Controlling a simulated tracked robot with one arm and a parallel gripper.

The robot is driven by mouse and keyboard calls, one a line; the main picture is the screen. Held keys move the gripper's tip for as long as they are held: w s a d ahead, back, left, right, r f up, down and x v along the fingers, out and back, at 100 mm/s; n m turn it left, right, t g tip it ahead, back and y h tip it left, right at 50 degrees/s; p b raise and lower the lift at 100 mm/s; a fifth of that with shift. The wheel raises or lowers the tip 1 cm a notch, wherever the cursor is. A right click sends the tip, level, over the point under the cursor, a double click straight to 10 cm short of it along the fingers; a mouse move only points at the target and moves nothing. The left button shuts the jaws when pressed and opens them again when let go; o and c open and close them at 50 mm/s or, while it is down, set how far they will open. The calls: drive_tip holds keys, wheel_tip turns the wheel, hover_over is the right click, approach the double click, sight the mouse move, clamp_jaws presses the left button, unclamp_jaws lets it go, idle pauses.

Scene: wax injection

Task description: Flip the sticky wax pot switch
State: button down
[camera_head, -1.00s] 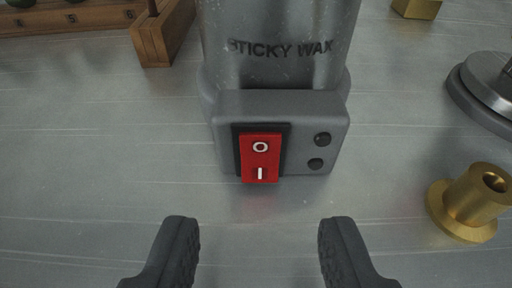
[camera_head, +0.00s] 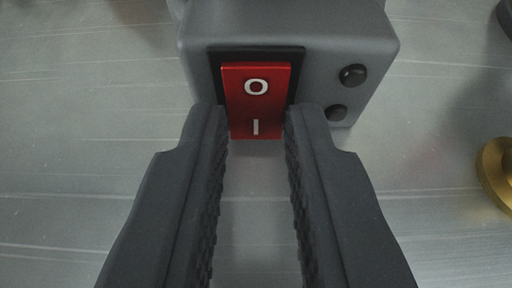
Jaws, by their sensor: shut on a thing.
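The red rocker switch (camera_head: 256,98), marked O above and I below, sits in a black frame on the grey control box (camera_head: 330,35) of the sticky wax pot. Its lower I end stands out toward me. My gripper (camera_head: 256,118) is shut on the lower part of the switch, with one dark ridged finger at its left edge and one at its right. The fingertips cover the lower sides of the switch and part of the box's lower edge. The pot's body and its lettering are out of view.
Two black knobs (camera_head: 353,75) are on the box, right of the switch. A brass piece (camera_head: 497,173) stands at the right edge on the grey table. The table (camera_head: 80,140) left of the box is clear.

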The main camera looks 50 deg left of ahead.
drive_tip(key=shift+f+t+y+b, duration=0.4)
drive_tip(key=shift+f+b, duration=0.05)
drive_tip(key=shift+b, duration=0.4)
drive_tip(key=shift+t+y+b, duration=0.4)
drive_tip(key=shift+y+b, duration=0.15)
drive_tip(key=shift+y, duration=0.15)
drive_tip(key=c, duration=1.3)
unclamp_jaws()
drive_tip(key=shift+s+d+r, duration=0.1)
drive_tip(key=shift+s+d, duration=0.15)
drive_tip(key=shift+d, duration=0.05)
drive_tip(key=v, duration=1.3)
drive_tip(key=shift+s, duration=0.1)
